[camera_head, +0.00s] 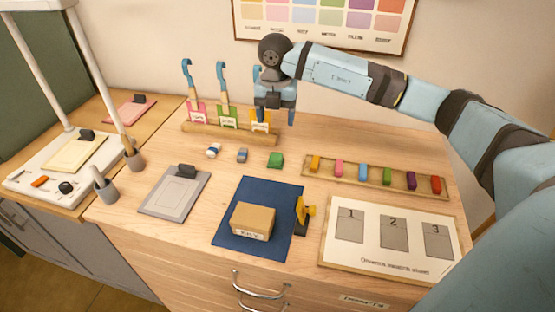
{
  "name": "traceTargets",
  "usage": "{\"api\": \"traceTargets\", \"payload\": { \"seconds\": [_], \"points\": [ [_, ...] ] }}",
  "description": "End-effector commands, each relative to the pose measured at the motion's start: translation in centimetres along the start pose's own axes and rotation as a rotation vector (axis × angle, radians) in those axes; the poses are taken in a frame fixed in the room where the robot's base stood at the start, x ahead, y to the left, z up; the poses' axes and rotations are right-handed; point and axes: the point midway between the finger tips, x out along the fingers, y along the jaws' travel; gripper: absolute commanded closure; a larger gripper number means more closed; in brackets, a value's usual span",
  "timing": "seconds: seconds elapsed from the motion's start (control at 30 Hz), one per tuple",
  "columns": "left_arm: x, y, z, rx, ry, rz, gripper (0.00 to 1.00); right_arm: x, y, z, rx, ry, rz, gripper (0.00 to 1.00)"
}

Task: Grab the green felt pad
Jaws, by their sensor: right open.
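A small green piece (274,160), which looks like the green felt pad, lies on the wooden table, left of the tray of coloured blocks. My right gripper (277,117) points down at the back of the table, in front of the right end of the wooden rack. It is open and I see nothing held between its fingers. It is above and behind the green piece in the picture, apart from it. It partly hides the third tool and the yellow card. My left gripper is not in view.
Two small white and blue-grey pieces (242,155) lie left of the green one. A rack (230,133) with blue-handled tools stands behind. The block tray (375,180) is right. A tan box (253,221) sits on a blue mat (228,241); a numbered board (385,262) lies front right.

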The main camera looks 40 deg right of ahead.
Motion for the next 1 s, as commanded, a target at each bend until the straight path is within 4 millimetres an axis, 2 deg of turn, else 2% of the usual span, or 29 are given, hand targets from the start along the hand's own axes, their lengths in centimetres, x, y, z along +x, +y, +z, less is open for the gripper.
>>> {"api": "traceTargets", "payload": {
  "seconds": [0.3,0.4,0.67,1.0],
  "points": [
    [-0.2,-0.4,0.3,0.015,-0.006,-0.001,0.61,5.8,-0.1,-0.1,0.001,0.001,-0.005,0.32],
    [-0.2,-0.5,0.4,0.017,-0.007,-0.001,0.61,7.2,0.0,-0.1,0.001,0.001,-0.002,0.32],
    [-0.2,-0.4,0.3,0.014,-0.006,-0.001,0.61,8.8,0.0,-0.1,-0.001,0.001,-0.001,0.32],
    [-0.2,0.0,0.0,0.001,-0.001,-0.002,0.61,13.2,0.0,-0.3,-0.001,0.002,-0.001,0.32]
  ]
}}
